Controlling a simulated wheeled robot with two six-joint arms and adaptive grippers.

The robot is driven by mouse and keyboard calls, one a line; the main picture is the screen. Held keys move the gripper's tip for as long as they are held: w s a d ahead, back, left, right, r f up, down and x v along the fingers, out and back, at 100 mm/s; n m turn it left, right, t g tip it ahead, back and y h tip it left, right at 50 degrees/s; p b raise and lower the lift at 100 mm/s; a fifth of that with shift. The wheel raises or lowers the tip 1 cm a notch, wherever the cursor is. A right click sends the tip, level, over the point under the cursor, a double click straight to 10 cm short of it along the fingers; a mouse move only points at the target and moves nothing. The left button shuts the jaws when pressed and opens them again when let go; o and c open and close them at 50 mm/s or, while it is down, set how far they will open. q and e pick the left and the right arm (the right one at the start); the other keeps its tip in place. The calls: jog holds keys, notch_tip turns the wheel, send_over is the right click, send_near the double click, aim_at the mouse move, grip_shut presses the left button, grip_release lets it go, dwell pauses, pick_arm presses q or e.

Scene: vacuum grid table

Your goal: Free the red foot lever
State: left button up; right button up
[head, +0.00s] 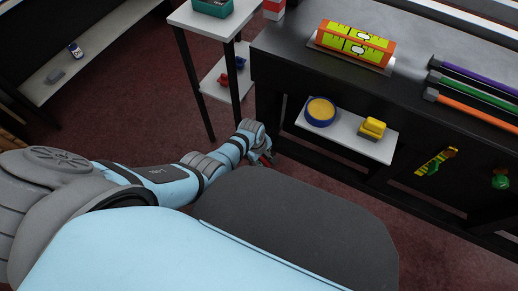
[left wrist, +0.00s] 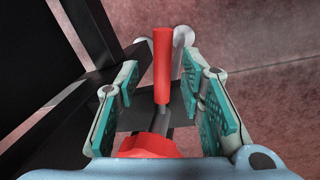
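The red foot lever (left wrist: 162,65) shows in the left wrist view as a red bar, with a faceted red piece (left wrist: 148,147) nearer the camera; I cannot tell whether they are one part. A dark grey plate (left wrist: 135,92) lies behind the bar. My left gripper (left wrist: 160,90) is open, its teal pads on both sides of the red bar with gaps showing. In the head view my left gripper (head: 266,157) is low by the workbench's near left leg, with the lever mostly hidden there. My right gripper is not in view.
The black workbench (head: 275,72) stands close to the gripper, and its dark legs fill the left of the wrist view. A white low shelf (head: 345,140) holds a blue-rimmed round dish and a yellow block. A small white side table (head: 222,25) stands left. Red floor lies open between.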

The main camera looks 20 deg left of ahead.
pick_arm(q)
notch_tip(320, 180, up, 11)
jog(key=s, duration=0.2)
jog(key=shift+a+f, duration=0.2)
jog(key=shift+a, duration=0.25)
